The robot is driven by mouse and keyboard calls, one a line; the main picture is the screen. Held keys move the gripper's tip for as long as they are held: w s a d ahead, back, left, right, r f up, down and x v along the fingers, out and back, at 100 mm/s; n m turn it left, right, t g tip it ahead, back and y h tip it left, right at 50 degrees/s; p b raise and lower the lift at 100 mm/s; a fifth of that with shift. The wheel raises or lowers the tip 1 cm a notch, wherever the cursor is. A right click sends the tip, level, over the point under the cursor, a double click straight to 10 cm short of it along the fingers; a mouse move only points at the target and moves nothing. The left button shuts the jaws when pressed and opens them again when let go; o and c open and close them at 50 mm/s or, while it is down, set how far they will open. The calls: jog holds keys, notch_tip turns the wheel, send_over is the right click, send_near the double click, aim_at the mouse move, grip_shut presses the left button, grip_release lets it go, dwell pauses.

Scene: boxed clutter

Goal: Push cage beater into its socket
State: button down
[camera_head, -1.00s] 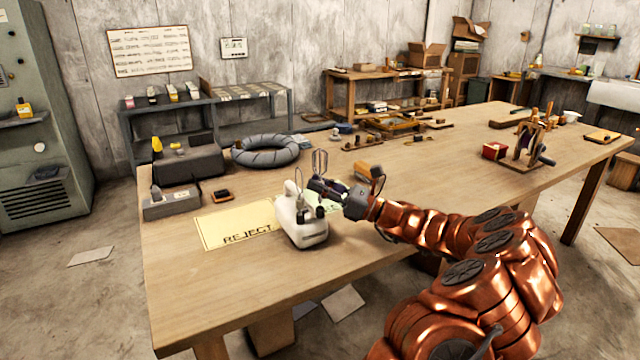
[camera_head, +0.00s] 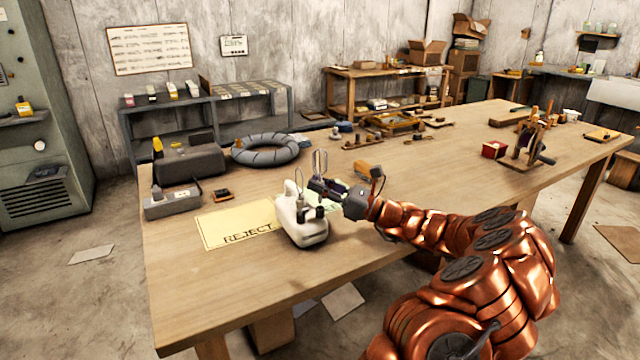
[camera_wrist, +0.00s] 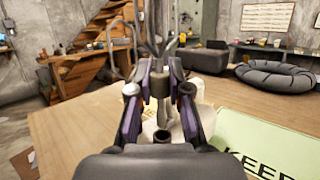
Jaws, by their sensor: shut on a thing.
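The white hand mixer (camera_head: 301,228) stands on the near part of the table, on the edge of the REJECT sheet. My gripper (camera_head: 322,185) is at its upper right side, shut on the cage beater (camera_head: 320,162), whose wire loops point up. A thinner wire loop (camera_head: 299,174) rises beside it over the mixer. In the wrist view my gripper (camera_wrist: 160,88) has its fingers closed around the beater's lower part, and wire loops (camera_wrist: 165,38) show above. The mixer is mostly hidden behind the fingers there. I cannot tell whether the beater's shaft end is inside a socket.
The yellow REJECT sheet (camera_head: 235,224) lies left of the mixer. A green KEEP sheet (camera_wrist: 262,140) lies right in the wrist view. A dark coiled ring (camera_head: 265,150) and grey boxes (camera_head: 188,163) lie behind. The table's front left is clear.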

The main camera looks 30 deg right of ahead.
aim_at(321, 198)
jog(key=shift+f, duration=1.8)
jog(key=c, duration=1)
grip_release()
jog(key=v, duration=1.2)
jog(key=shift+f, duration=0.15)
